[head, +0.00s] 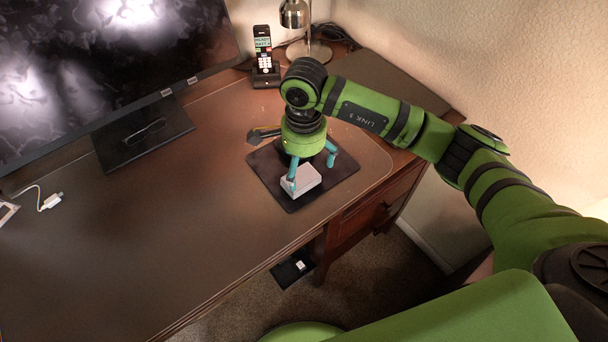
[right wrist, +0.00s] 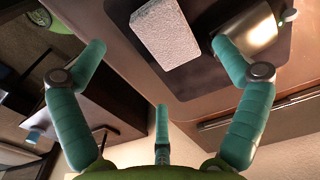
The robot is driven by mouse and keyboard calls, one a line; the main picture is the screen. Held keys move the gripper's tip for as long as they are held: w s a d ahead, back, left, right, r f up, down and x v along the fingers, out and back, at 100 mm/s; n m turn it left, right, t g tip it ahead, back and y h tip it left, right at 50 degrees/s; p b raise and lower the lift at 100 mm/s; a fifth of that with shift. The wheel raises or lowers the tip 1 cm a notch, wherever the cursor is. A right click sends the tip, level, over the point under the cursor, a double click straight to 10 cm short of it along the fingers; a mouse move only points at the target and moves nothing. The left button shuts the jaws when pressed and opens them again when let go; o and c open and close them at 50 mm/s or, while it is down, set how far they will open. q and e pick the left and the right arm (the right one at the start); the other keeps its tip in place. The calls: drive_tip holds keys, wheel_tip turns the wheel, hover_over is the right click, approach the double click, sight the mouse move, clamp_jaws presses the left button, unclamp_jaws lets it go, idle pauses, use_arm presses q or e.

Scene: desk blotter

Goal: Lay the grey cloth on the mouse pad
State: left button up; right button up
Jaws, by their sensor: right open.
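The grey cloth (head: 309,181) looks like a light grey, folded block. It lies on the dark mouse pad (head: 340,182), near the pad's front edge. In the right wrist view the cloth (right wrist: 165,35) shows at the top, with the pad (right wrist: 190,82) around it. My right gripper (head: 311,172) is over the pad, and its teal fingers hide part of the cloth in the head view. In the right wrist view the fingers (right wrist: 160,62) are spread and empty, with the cloth beyond them. My left gripper is not in view.
A shiny metallic object (right wrist: 248,30) is beside the cloth in the right wrist view. A cordless phone (head: 264,62), a lamp (head: 308,50) and a monitor stand (head: 143,135) are at the back. A white cable (head: 50,201) lies left. The desk's front left is clear.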

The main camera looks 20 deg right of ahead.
sight(304, 181)
wheel_tip(304, 181, up, 7)
drive_tip(key=shift+f+b, duration=0.2)
drive_tip(key=shift+b, duration=0.15)
idle(0.3)
